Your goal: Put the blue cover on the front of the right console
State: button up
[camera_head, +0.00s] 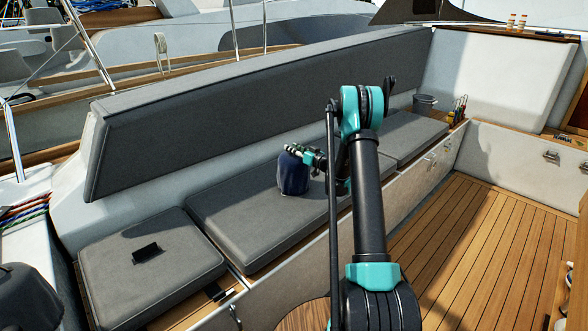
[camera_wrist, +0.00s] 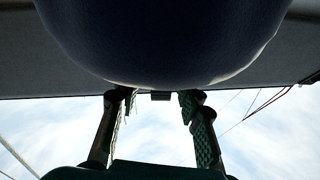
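The blue cover (camera_head: 292,175) is a dark blue, rounded, bag-like thing standing on the long grey seat cushion. My gripper (camera_head: 303,152) is at its upper right side in the head view. In the wrist view the blue cover (camera_wrist: 160,45) fills the top middle, close to the camera. There the two fingers of my gripper (camera_wrist: 158,96) stand apart at the cover's edge, with sky between them. A small dark piece shows between the fingertips. I cannot tell whether the fingers touch the cover. I cannot make out the right console for sure.
A long grey backrest (camera_head: 260,95) runs behind the seat cushions. A small black object (camera_head: 146,252) lies on the near left cushion. A grey bucket (camera_head: 424,104) and tools (camera_head: 458,110) stand at the bench's far end. The slatted wooden floor (camera_head: 480,230) at the right is clear.

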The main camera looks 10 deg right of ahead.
grip_shut()
jog(key=shift+r, duration=0.1)
dwell(0.5)
